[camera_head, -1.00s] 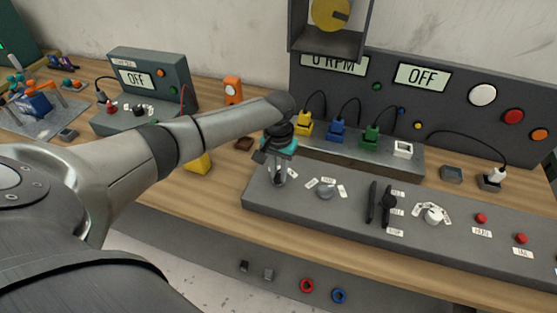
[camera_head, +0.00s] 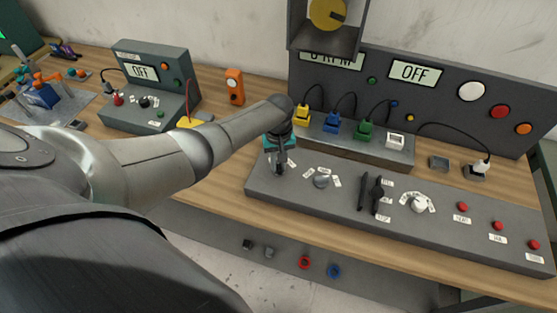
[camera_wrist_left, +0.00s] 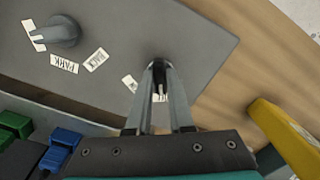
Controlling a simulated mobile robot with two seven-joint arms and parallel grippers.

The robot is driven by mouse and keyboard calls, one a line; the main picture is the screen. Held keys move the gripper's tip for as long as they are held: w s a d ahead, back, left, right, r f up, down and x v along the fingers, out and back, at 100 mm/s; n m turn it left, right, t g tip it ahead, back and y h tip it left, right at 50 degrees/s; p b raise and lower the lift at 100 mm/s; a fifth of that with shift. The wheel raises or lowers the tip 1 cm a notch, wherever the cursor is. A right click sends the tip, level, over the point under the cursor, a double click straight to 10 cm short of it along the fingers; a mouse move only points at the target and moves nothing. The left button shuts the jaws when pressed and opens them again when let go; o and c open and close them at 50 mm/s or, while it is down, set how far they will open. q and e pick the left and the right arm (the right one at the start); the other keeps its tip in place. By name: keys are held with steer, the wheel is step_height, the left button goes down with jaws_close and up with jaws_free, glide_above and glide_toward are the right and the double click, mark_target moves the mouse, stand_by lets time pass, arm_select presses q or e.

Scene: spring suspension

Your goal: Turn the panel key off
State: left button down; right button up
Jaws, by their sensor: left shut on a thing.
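The grey control panel (camera_head: 335,205) lies on the bench, and my left gripper (camera_head: 279,171) reaches down to its left end. In the left wrist view the fingers (camera_wrist_left: 158,70) are closed together on the panel key, a small dark piece (camera_wrist_left: 158,62) at their tips. The fingers hide most of the key, so its angle cannot be read. Small white labels (camera_wrist_left: 130,83) lie beside it, partly covered. My right gripper is not in view.
A grey knob (camera_head: 321,181) with a PARK label stands right of the key, then black levers (camera_head: 375,194), a white dial (camera_head: 418,203) and red buttons (camera_head: 463,207). Yellow, blue and green plugs (camera_head: 332,123) stand behind. The big display (camera_head: 415,72) reads OFF.

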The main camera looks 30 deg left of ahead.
mark_target(278, 165)
arm_select(q)
steer(key=shift+a, duration=0.1)
stand_by(0.3)
steer(key=c, duration=0.8)
jaws_free()
steer(key=shift+r+p, duration=0.3)
steer(key=shift+r, duration=0.3)
step_height(278, 165, up, 14)
steer(key=p, duration=0.2)
